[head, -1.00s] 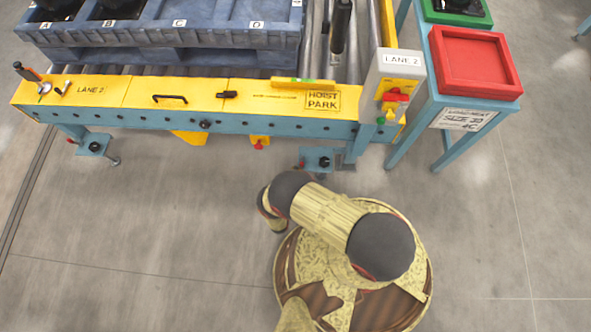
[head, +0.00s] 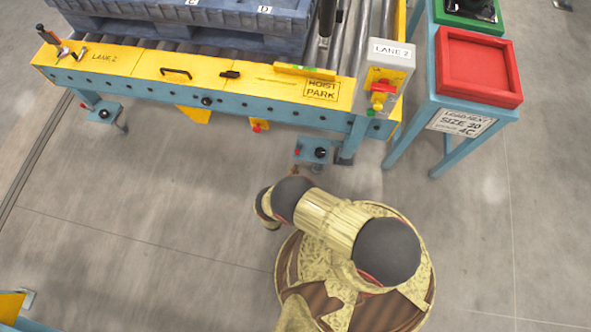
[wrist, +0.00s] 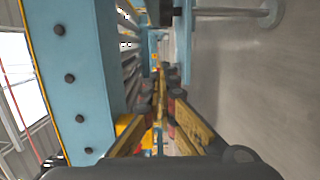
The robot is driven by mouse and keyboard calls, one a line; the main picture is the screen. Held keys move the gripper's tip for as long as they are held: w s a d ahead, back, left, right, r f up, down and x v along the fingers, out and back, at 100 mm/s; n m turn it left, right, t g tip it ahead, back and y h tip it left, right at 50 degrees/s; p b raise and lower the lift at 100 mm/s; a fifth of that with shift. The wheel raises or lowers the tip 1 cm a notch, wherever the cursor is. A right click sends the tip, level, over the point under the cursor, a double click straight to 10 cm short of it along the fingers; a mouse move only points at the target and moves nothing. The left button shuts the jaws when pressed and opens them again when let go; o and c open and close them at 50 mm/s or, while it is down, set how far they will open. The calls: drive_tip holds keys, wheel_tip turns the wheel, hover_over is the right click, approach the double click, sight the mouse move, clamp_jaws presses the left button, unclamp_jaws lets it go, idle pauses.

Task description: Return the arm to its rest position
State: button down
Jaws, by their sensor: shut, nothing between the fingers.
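My arm (head: 330,220) shows in the head view, folded low over my round base, on the bare floor in front of the conveyor. Its far end points left and up towards the conveyor's front and stays clear of the yellow top in this picture. My gripper's fingers are not clearly made out in the head view. In the wrist view my gripper (wrist: 168,100) shows yellow fingers with dark joints, shut and empty. The wrist camera looks sideways along the conveyor's blue side rail (wrist: 82,75), with floor on the right.
A blue pallet (head: 215,35) stands behind. A red tray (head: 478,68) sits on a blue stand at right. Open floor (head: 150,210) lies left of my arm.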

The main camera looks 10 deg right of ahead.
idle(0.7)
